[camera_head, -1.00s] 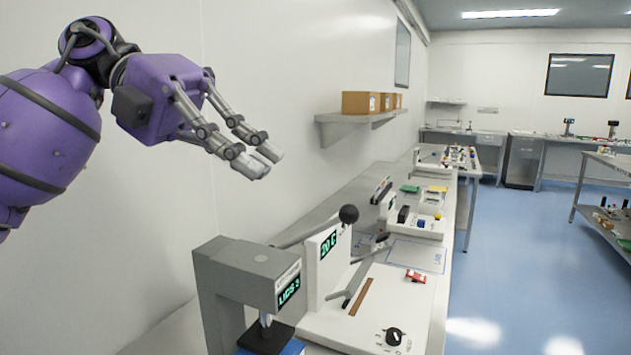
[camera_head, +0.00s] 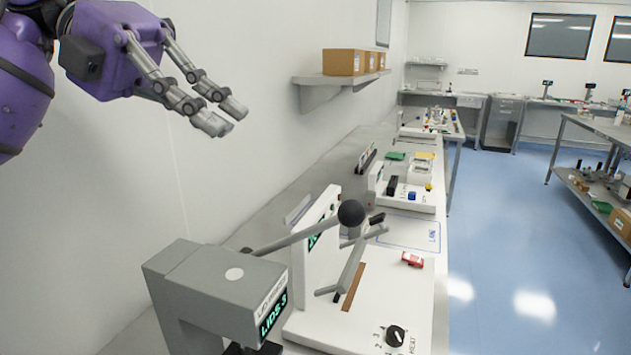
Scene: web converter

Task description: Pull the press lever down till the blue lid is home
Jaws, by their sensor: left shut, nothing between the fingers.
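The grey press (camera_head: 205,285) stands at the bottom, with a green "LIDS 3" display on its front. Its lever (camera_head: 295,236) runs out to the right and slightly upward, ending in a black ball knob (camera_head: 351,213). The blue lid cannot be seen now; the area under the press head is cut off by the bottom edge. My left gripper (camera_head: 227,118) is at the upper left, above the press and well apart from the knob. It is shut and empty, its fingers pointing right and downward. My right gripper is out of view.
Right of the press is a white station (camera_head: 385,300) with a heat dial (camera_head: 396,336), a grey lever (camera_head: 350,268) and a small red item (camera_head: 412,259). A wall shelf (camera_head: 312,82) holds cardboard boxes (camera_head: 343,62). Blue floor (camera_head: 500,240) is open at right.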

